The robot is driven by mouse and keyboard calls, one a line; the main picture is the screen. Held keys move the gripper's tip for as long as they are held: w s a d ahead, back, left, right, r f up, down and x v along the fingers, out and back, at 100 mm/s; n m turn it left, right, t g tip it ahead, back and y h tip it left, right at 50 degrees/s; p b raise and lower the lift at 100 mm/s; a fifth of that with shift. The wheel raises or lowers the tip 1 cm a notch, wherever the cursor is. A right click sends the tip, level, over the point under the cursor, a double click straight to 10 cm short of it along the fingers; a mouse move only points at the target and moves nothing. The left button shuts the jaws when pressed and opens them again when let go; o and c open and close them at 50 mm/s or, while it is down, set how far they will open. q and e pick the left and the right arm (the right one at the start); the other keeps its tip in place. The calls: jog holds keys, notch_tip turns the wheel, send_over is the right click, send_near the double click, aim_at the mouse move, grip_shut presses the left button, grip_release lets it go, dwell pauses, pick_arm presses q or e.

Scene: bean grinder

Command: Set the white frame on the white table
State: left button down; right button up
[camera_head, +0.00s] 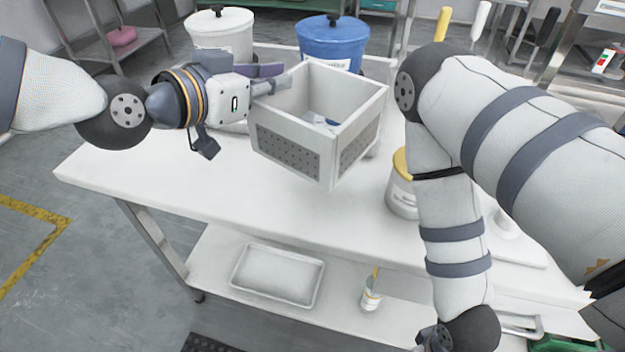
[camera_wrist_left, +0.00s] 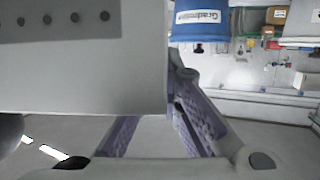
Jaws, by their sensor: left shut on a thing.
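The white frame (camera_head: 285,140) is an open-topped white box with grey perforated panels on its sides. My left gripper (camera_head: 272,84) is shut on its left wall near the top rim. The frame is over the white table (camera_head: 190,175), slightly tilted, and its lower front corner looks a little above the tabletop; I cannot tell if its back edge touches. Some small white and blue items lie inside it. In the left wrist view the frame's wall (camera_wrist_left: 85,75) fills the upper left, beside the gripper's fingers (camera_wrist_left: 165,125). My right arm hangs down at the right; its fingers are out of view.
A white lidded tub (camera_head: 220,35) and a blue lidded tub (camera_head: 332,45) stand behind the frame. A yellow-lidded jar (camera_head: 402,190) stands to its right. The table's front left is clear. A white tray (camera_head: 277,275) and a small bottle (camera_head: 371,297) are on the lower shelf.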

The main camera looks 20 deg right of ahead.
aim_at(252, 145)
pick_arm(q)
notch_tip(252, 145, down, 11)
jog(key=b, duration=0.3)
jog(key=shift+r, duration=0.45)
jog(key=shift+f, duration=0.1)
pick_arm(e)
jog(key=shift+g, duration=0.9)
jog(key=s+f, duration=0.4)
jog(key=shift+s, duration=0.1)
pick_arm(q)
jog(key=c, duration=1.8)
grip_release()
jog(key=shift+s+a+r, duration=0.15)
jog(key=shift+r, duration=0.15)
jog(key=p+v, duration=0.1)
jog(key=v, duration=1)
jog(key=shift+s+a, duration=0.2)
jog(key=shift+a, duration=0.05)
pick_arm(e)
jog(key=shift+w+r+t, duration=0.4)
jog(key=shift+w+r, duration=0.45)
